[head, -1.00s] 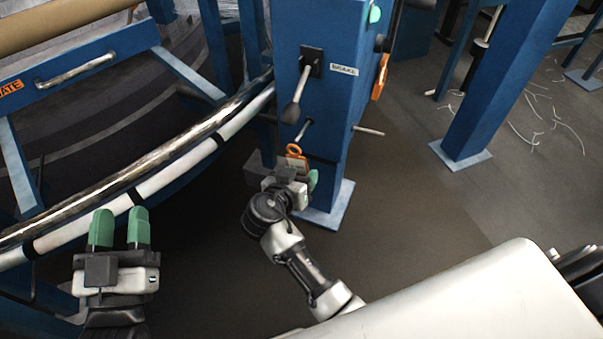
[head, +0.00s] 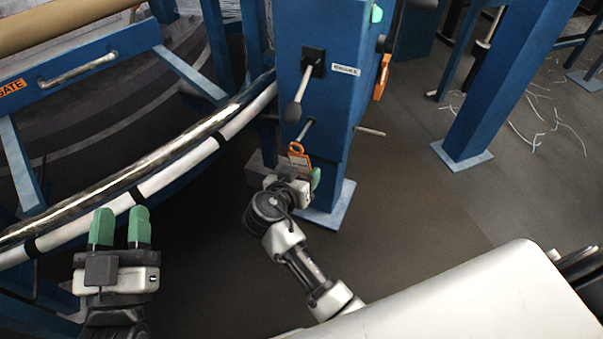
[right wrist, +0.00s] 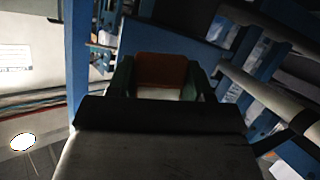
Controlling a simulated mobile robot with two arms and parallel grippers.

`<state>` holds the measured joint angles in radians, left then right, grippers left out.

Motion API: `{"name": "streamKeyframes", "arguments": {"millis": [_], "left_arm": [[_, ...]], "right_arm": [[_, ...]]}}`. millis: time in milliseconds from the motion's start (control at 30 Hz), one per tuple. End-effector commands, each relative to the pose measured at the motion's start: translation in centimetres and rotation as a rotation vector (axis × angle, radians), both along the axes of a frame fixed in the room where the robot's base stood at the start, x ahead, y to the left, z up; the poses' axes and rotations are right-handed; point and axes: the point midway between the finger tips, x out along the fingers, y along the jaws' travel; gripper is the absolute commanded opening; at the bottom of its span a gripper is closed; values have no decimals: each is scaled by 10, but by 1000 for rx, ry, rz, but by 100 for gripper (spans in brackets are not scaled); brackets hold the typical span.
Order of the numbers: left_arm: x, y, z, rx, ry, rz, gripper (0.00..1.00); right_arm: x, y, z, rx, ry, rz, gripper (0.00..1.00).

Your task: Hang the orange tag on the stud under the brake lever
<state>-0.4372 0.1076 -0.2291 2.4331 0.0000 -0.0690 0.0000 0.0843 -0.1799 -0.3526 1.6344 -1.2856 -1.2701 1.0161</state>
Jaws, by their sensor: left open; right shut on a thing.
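The orange tag (head: 299,158) is upright, its ring at the top, in front of the blue post. My right gripper (head: 294,180) is shut on its lower part. The tag also shows between the fingers in the right wrist view (right wrist: 162,70). The brake lever (head: 299,94) hangs down and forward from a black plate on the post. The stud (head: 306,129) sticks out below it, its tip just above the tag's ring. I cannot tell whether ring and stud touch. My left gripper (head: 120,228) is open and empty at the lower left.
The blue post (head: 338,100) carries a label by the lever and another orange item (head: 382,77) on its right side. A metal pin (head: 370,131) sticks out there. The loom's curved rail (head: 160,158) runs at left.

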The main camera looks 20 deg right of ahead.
Motion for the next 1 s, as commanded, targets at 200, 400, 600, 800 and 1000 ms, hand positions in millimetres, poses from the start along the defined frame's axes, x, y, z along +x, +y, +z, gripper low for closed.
{"name": "streamKeyframes", "arguments": {"millis": [200,400,600,800,1000], "left_arm": [[1,-1,1,0,-2,-3,43],[0,-1,2,-5,-21,-3,43],[-1,-1,2,-9,-31,-3,43],[-3,-1,4,-14,-50,-5,43],[-4,-1,5,-19,-66,-6,43]], "right_arm": [[0,6,1,14,0,3,22],[1,7,1,20,1,4,22],[5,5,2,20,-2,4,22],[10,0,3,20,-5,3,22],[14,-5,3,20,-3,1,22]]}}
